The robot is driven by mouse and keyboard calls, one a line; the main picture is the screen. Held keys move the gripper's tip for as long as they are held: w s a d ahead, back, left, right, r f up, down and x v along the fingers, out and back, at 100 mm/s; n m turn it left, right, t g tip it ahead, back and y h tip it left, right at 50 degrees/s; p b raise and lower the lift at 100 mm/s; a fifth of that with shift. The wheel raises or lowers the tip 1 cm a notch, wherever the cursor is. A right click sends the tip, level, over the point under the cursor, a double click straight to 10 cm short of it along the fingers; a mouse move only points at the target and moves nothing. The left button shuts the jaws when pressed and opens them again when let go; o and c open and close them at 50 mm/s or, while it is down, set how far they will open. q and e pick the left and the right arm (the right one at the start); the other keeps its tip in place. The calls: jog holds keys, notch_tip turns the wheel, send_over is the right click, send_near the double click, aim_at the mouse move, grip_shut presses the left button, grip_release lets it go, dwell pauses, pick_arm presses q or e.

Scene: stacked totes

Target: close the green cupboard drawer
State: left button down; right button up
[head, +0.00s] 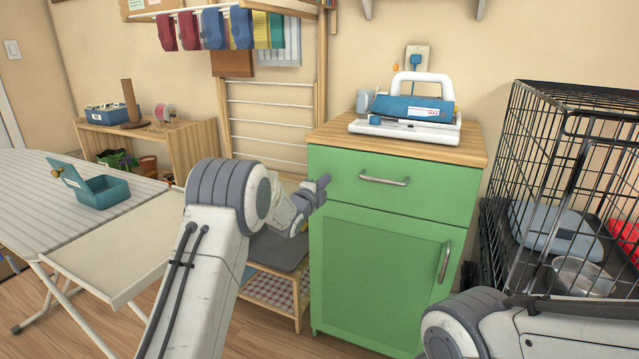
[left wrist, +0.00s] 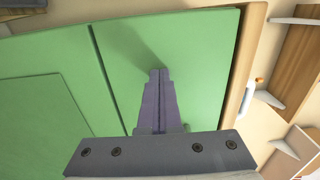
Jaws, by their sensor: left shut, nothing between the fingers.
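The green cupboard (head: 375,265) stands right of centre in the head view, with a door below and a drawer (head: 428,196) across the top. The drawer front looks flush or nearly flush with the cupboard; a small gap cannot be ruled out. Its metal handle (head: 384,181) is at mid-width. My left gripper (head: 324,183) is shut and empty, at the left part of the drawer front. In the left wrist view its closed fingers (left wrist: 158,78) point at the green drawer face (left wrist: 200,60); contact cannot be told. My right gripper is out of view.
A white and blue appliance (head: 408,110) stands on the cupboard's wooden top (head: 335,132). A black wire crate (head: 560,170) is close on the right. An ironing board (head: 40,190) and a low wooden shelf (head: 195,145) are on the left. My right forearm is at bottom right.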

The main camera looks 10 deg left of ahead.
pick_arm(q)
jog(key=shift+d+r, duration=0.15)
jog(key=shift+d, duration=0.35)
jog(key=shift+s, duration=0.25)
jog(key=s+a+p, duration=0.1)
jog(key=s+a, duration=0.2)
jog(key=s, duration=0.6)
jog(key=s+d+f+n+g, duration=0.2)
jog(key=s+d+n+g, duration=0.15)
jog(key=s+d, duration=0.4)
jog(key=s+d+f+n+g, duration=0.25)
jog(key=s+d+g, duration=0.25)
jog(key=s+d, duration=0.3)
jog(key=s+a+f+n+g+y, duration=0.15)
jog(key=s+n+g, duration=0.65)
jog(key=s, duration=2.5)
notch_tip(320, 180, up, 30)
jog(key=w+m+g+p, duration=0.1)
jog(key=p, duration=3)
jog(key=shift+d+r+y, duration=0.2)
jog(key=shift+d+y, duration=0.05)
jog(key=shift+y, duration=0.2)
